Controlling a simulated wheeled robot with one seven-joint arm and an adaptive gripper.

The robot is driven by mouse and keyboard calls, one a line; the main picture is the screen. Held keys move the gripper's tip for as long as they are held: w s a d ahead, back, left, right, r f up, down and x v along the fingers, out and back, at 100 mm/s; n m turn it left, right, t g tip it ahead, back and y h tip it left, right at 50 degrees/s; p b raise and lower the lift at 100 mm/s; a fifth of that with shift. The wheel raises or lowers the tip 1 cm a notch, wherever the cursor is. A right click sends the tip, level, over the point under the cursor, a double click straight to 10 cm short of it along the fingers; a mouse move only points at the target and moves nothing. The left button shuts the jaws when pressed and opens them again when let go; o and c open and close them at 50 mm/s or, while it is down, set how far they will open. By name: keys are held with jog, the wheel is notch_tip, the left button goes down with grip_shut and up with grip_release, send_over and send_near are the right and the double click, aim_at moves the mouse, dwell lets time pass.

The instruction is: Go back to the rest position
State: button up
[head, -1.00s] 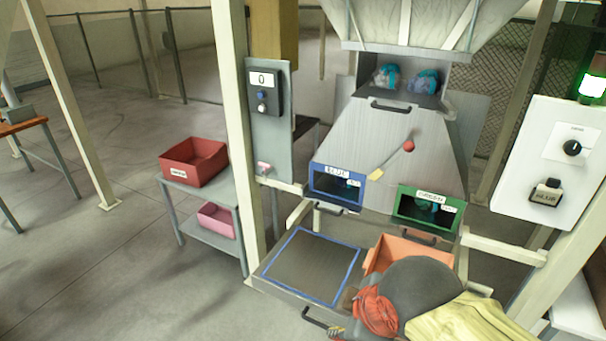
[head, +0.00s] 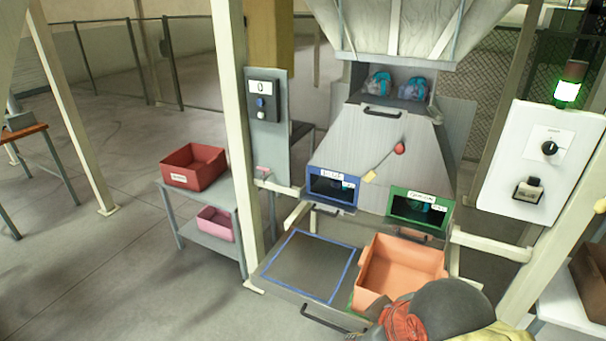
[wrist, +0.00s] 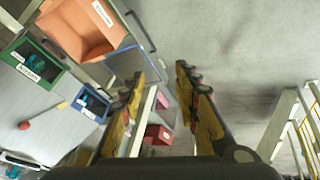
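My gripper (wrist: 160,85) shows in the wrist view with its two fingers spread wide apart and nothing between them. Past the fingers lie the bare floor and the pink and red bins. In the head view my arm, with its dark round joint and orange and yellow parts, is at the bottom right; the gripper's fingers do not show there. An empty orange bin (head: 400,270) stands on the shelf below the green-framed chute (head: 420,207), right of the blue-outlined square (head: 308,266). The bin also shows at the wrist view's top left (wrist: 82,28).
A blue-framed chute (head: 332,186) sits left of the green one. A red-knobbed lever (head: 399,148) is on the hopper front. A red bin (head: 193,166) and a pink bin (head: 215,223) stand on a side rack. White posts flank the station; the left floor is open.

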jog(key=s+d+m+h, duration=0.1)
jog(key=s+d+m, duration=0.2)
jog(key=d+m, duration=0.4)
jog(key=shift+s+d+m, duration=0.2)
jog(key=shift+m, duration=0.5)
